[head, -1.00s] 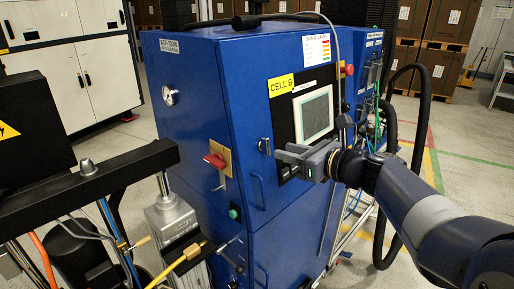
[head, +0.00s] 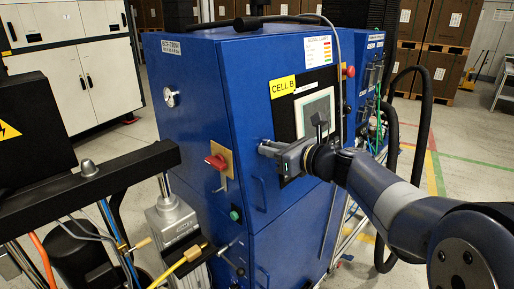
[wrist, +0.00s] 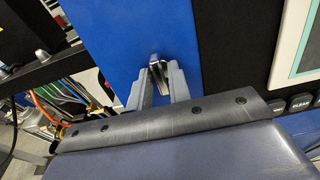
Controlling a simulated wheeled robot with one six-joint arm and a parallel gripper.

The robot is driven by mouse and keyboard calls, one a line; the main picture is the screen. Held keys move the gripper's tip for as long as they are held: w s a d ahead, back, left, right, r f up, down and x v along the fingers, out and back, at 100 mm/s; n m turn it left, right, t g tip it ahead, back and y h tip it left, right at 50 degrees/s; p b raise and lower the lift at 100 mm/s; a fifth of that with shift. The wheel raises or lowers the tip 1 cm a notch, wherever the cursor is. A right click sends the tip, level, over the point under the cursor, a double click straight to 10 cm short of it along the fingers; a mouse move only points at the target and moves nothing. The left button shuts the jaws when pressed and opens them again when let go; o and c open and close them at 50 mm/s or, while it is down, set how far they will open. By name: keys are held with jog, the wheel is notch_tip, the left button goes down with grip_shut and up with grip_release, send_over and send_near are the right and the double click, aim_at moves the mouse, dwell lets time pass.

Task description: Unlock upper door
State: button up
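The upper door (head: 260,105) is the blue front panel of the cabinet marked CELL B, and it stands closed. My gripper (head: 266,148) is at the left part of this door, at the small latch handle. In the wrist view the metal latch handle (wrist: 156,66) sits between the two grey fingertips of my gripper (wrist: 159,78). The fingers are close together on either side of it and look shut on it. In the head view the fingers hide most of the handle.
A screen (head: 315,112) is right of my gripper. A red button (head: 348,72) and black hoses (head: 421,120) are farther right. A black beam (head: 90,185) stands at left front.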

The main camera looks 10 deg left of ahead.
grip_shut()
